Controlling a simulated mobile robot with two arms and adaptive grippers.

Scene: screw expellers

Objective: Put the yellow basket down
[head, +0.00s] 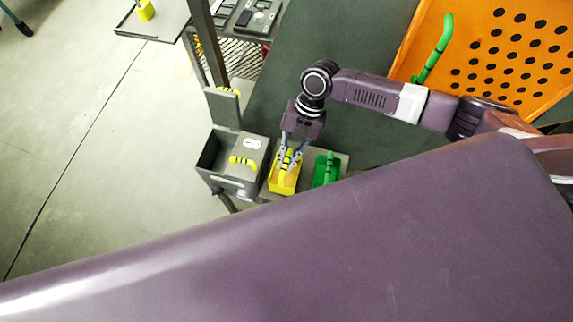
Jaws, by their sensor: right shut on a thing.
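The yellow basket (285,186) is a small open box with a yellow and black banded handle. It shows near the middle of the head view, between a grey box and a green basket. My right gripper (289,163) points down over it and is shut on its handle. The basket is over or on a grey ledge; I cannot tell whether its bottom touches. My left gripper is not in view.
A green basket (326,170) sits close on the right on the grey ledge (341,158). A grey box (240,178) with a yellow and black handle (243,161) is close on the left. An orange perforated panel (545,75) with a green handle (434,50) is at upper right.

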